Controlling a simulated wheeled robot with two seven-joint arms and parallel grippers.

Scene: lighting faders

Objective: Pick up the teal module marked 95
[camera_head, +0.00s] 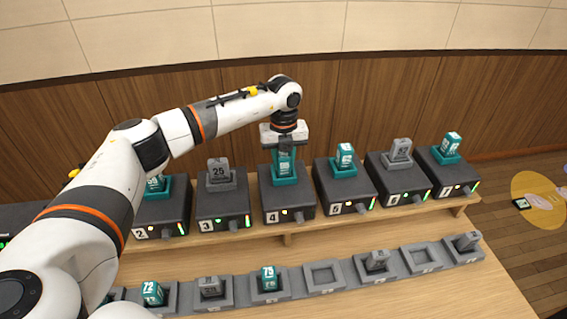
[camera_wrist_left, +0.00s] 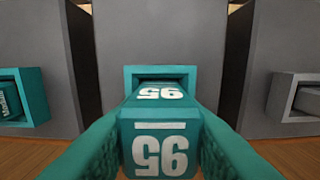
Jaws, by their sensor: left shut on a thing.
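The teal module marked 95 (camera_wrist_left: 160,150) fills the lower middle of the left wrist view, with its white number upside down. In the head view the module (camera_head: 285,163) stands upright at the teal socket (camera_head: 285,181) on the dark box numbered 4 (camera_head: 290,202). My left gripper (camera_head: 285,148) comes down over it from above and is shut on it; its fingers lie on both sides of the module in the left wrist view (camera_wrist_left: 160,158). The module's lower end appears to be within the socket; how deep is hard to tell. My right gripper is not in view.
Neighbouring boxes 3 (camera_head: 223,206) and 5 (camera_head: 345,188) hold a grey module marked 25 (camera_head: 218,170) and a teal module (camera_head: 345,157). A wooden wall stands behind.

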